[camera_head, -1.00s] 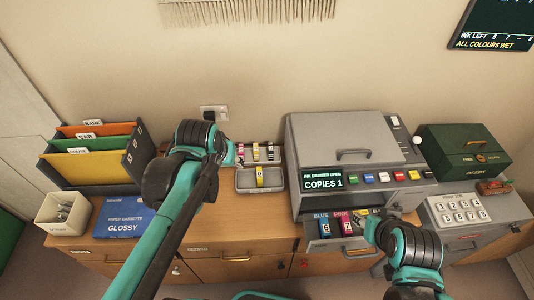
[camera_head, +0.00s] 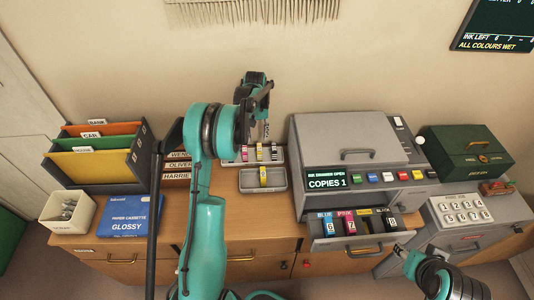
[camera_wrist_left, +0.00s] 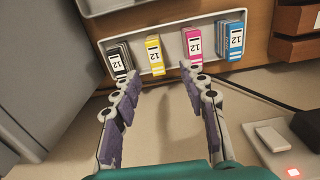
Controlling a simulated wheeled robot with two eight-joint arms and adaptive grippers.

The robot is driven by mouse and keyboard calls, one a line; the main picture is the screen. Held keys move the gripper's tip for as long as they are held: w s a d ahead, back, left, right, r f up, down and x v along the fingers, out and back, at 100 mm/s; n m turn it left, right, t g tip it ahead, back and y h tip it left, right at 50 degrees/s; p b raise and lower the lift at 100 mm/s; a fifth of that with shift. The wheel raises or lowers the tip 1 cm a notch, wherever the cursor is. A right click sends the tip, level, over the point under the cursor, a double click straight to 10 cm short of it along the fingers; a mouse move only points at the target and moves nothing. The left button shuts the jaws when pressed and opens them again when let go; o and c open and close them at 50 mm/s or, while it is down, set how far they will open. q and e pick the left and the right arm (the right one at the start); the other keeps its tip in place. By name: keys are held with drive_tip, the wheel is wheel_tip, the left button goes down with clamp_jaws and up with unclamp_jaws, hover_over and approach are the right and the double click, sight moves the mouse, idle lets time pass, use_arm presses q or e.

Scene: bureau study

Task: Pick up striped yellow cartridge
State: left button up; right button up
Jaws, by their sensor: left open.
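A yellow cartridge (camera_head: 263,176) lies alone in the front grey tray. Another yellow cartridge (camera_head: 259,154) stands in the back tray's row; it also shows in the left wrist view (camera_wrist_left: 154,52), labelled 12, between a black cartridge (camera_wrist_left: 120,58) and a pink cartridge (camera_wrist_left: 191,46). I cannot clearly tell which yellow one is striped. My left gripper (camera_head: 266,130) is above the back tray, pointing down. In the left wrist view its fingers (camera_wrist_left: 160,82) are apart and empty, short of the yellow and pink cartridges. My right gripper (camera_head: 402,250) is partly visible beside the ink drawer.
The printer (camera_head: 345,150) stands right of the trays, its ink drawer (camera_head: 350,240) open with blue, pink and black cartridges. File folders (camera_head: 95,155) and a blue paper cassette (camera_head: 130,215) stand left. A socket block (camera_wrist_left: 275,142) and cable lie near the left gripper.

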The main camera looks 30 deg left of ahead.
sight(259, 148)
use_arm(q)
drive_tip(key=f+b, duration=0.1)
drive_tip(key=f, duration=0.1)
drive_tip(key=f+b, duration=0.1)
drive_tip(key=f, duration=0.2)
drive_tip(key=f+b, duration=0.1)
drive_tip(key=f, duration=0.1)
drive_tip(key=shift+w+d+f, duration=0.15)
drive_tip(key=shift+d+f, duration=0.15)
drive_tip(key=shift+f, duration=0.1)
drive_tip(key=shift+r, duration=0.1)
clamp_jaws()
